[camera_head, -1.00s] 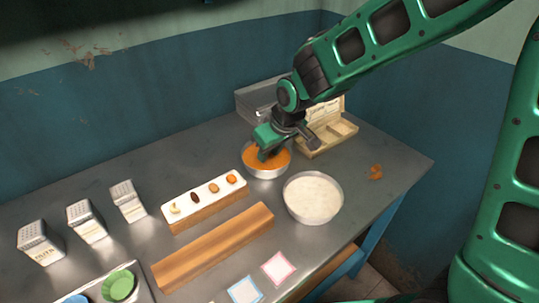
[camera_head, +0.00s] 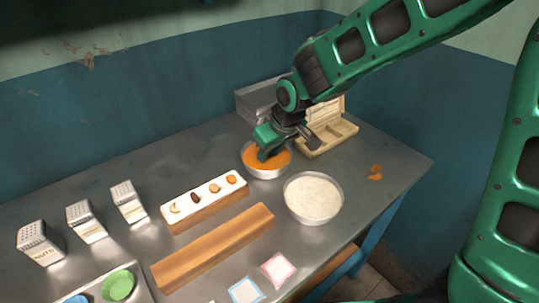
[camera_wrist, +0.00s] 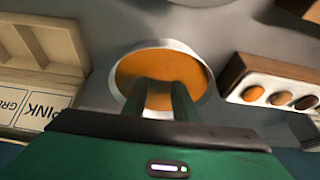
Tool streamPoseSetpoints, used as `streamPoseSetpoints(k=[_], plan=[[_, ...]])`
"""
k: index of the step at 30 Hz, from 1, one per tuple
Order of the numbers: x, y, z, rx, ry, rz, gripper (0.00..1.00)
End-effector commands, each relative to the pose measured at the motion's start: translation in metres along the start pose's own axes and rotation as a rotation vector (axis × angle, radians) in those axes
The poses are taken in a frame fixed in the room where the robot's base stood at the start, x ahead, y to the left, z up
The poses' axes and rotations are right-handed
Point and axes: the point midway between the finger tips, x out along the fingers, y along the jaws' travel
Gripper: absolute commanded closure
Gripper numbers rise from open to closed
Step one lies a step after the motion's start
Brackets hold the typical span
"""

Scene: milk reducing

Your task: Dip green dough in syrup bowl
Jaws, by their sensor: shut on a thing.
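The syrup bowl (camera_head: 266,173), a metal bowl of orange liquid, stands in the back middle of the table. It also shows in the wrist view (camera_wrist: 197,70). My gripper (camera_head: 263,156) points down into this bowl. In the wrist view the fingertips of my gripper (camera_wrist: 166,105) are over or in the orange syrup, close together. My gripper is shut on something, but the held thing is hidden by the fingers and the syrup. I see no green dough in any view.
A bowl of whitish liquid (camera_head: 313,198) stands to the right front. An open wooden box (camera_head: 333,140) and orange pieces (camera_head: 375,172) are right.

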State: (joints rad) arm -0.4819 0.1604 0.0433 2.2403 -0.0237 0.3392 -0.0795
Motion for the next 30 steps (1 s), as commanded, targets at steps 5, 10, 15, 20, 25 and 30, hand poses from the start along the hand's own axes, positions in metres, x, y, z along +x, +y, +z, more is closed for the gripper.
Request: streamPoseSetpoints(k=[5, 10, 15, 20, 25, 30], plan=[[-0.007, 0.0, -0.004, 0.0, 0.001, 0.0, 0.99], [-0.015, 0.0, -0.007, 0.0, 0.002, 0.0, 0.99], [-0.023, 0.0, -0.01, 0.0, 0.002, 0.0, 0.99], [-0.031, 0.0, -0.014, 0.0, 0.002, 0.0, 0.99], [-0.039, 0.0, -0.017, 0.0, 0.001, 0.0, 0.99], [-0.047, 0.0, -0.02, 0.0, 0.002, 0.0, 0.99]])
